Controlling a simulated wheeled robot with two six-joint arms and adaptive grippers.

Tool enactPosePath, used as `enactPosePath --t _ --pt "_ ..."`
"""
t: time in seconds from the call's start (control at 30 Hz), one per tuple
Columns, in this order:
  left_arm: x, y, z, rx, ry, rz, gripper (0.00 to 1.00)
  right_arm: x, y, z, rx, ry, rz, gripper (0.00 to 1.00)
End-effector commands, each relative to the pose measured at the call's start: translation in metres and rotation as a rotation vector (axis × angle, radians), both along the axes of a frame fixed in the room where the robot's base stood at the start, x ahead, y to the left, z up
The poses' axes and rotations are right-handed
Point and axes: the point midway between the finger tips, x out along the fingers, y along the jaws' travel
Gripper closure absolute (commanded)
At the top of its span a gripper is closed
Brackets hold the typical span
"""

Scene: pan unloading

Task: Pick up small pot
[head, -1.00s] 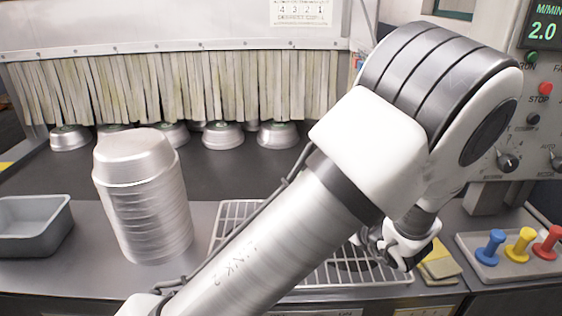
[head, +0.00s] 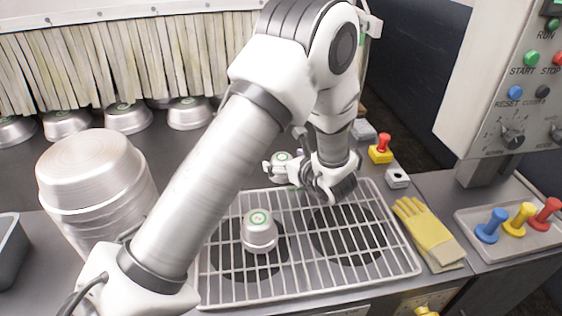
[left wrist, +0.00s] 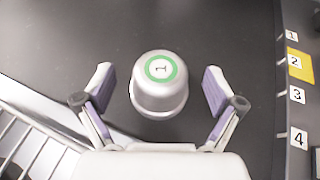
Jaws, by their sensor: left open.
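A small silver pot (left wrist: 159,98) with a green ring and a "1" on top sits upside down on the dark surface, between the fingers of my left gripper (left wrist: 158,76). The fingers are open, with a gap on both sides of the pot. In the head view this pot (head: 281,158) is partly hidden behind my left gripper (head: 288,172), just beyond the wire rack's back edge. Another small pot (head: 259,234) with a green-ringed top stands on the wire rack (head: 310,285). My right gripper is not in view.
A tall stack of large pans (head: 95,185) stands at the left. Several pots sit under the strip curtain (head: 120,60). Yellow gloves (head: 428,230), a tray (head: 515,240) with coloured pegs and a control panel (head: 510,90) are at the right. The rack's right half is empty.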

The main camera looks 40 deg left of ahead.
Motion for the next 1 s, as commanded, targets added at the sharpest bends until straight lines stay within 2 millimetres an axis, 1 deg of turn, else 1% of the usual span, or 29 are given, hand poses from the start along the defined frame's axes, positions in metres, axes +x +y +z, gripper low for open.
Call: enactPosePath --t 0.07,0.1,0.17,0.2,0.27,0.3,0.57,0.67,0.77,0.9,1.0 --pt "0.0 0.0 0.0 0.0 0.0 0.0 0.07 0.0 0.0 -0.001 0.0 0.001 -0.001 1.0" --pt "0.0 0.0 0.0 0.0 0.0 0.0 0.14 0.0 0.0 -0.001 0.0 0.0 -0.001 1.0" --pt "0.0 0.0 0.0 0.0 0.0 0.0 0.35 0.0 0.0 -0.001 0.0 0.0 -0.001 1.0" --pt "0.0 0.0 0.0 0.0 0.0 0.0 0.49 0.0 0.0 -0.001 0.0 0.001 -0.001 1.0" --pt "0.0 -0.001 0.0 0.0 0.0 0.0 0.71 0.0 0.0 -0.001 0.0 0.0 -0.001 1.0" --pt "0.0 -0.001 0.0 0.0 0.0 0.0 0.73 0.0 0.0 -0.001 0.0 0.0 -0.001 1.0" --pt "-0.001 -0.001 0.0 -0.002 0.002 0.001 0.73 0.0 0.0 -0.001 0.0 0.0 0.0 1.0" --pt "0.0 -0.001 0.006 -0.001 -0.001 0.0 0.73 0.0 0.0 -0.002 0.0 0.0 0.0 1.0" --pt "0.0 -0.001 0.023 -0.001 -0.005 0.0 0.73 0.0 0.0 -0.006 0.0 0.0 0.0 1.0" --pt "0.0 -0.001 0.058 -0.001 -0.007 0.001 0.73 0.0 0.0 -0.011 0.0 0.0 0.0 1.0" --pt "0.0 0.0 0.081 -0.001 -0.006 0.0 0.73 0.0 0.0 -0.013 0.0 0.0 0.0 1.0"
